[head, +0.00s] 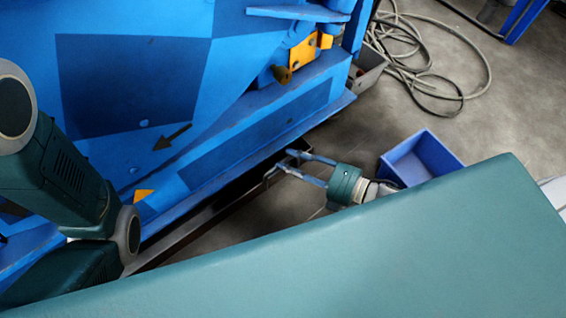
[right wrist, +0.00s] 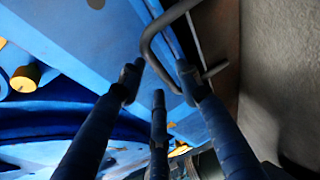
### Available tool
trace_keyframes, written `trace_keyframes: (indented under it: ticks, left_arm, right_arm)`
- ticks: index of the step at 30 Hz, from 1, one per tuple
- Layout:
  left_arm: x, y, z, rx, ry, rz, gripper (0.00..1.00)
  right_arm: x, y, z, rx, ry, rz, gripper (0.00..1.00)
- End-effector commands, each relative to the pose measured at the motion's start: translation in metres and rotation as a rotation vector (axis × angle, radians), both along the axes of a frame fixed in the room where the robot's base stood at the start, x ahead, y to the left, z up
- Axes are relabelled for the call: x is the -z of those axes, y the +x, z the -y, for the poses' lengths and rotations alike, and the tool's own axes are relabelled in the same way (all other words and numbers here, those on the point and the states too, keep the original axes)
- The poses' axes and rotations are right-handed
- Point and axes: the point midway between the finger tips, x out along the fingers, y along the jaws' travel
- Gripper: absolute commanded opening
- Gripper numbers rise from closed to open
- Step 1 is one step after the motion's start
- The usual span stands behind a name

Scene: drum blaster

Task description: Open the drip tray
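What looks like the drip tray (head: 205,207) is a long, dark, low part under the lower edge of the blue machine in the head view. A dark bent rod handle (right wrist: 150,48) sticks out from a brown edge in the right wrist view. My right gripper (head: 280,167) is beside the machine's lower edge, its fingers pointing at it. In the right wrist view its three fingers (right wrist: 158,85) are spread, with the tips close to the handle. I cannot tell whether they touch it. Only links of my left arm show; its gripper is out of view.
The large blue machine (head: 130,85) fills the upper left, with yellow brackets (head: 303,52). A blue bin (head: 420,160) stands on the floor right of my right gripper. Grey hoses (head: 415,62) lie coiled at the top right. Grey floor (head: 350,130) lies open between.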

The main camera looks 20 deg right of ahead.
Motion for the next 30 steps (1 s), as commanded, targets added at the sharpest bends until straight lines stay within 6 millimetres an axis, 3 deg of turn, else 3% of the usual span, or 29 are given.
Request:
trace_keyframes:
  ticks: [6, 16, 21, 30]
  left_arm:
    - [0.013, 0.0, 0.0, 0.0, 0.0, 0.001, 0.4]
    - [0.014, 0.0, 0.0, 0.0, 0.0, 0.001, 0.4]
    - [0.014, 0.0, 0.0, 0.0, 0.0, 0.001, 0.4]
    - [0.013, 0.0, 0.0, 0.0, 0.0, 0.001, 0.4]
  right_arm:
    - [0.005, 0.017, -0.016, 0.0, 0.0, 0.001, 0.34]
    - [0.005, 0.02, -0.018, 0.001, 0.0, -0.001, 0.34]
    - [0.005, 0.02, -0.018, 0.001, 0.0, -0.001, 0.02]
    - [0.005, 0.02, -0.018, 0.002, -0.001, -0.002, 0.0]
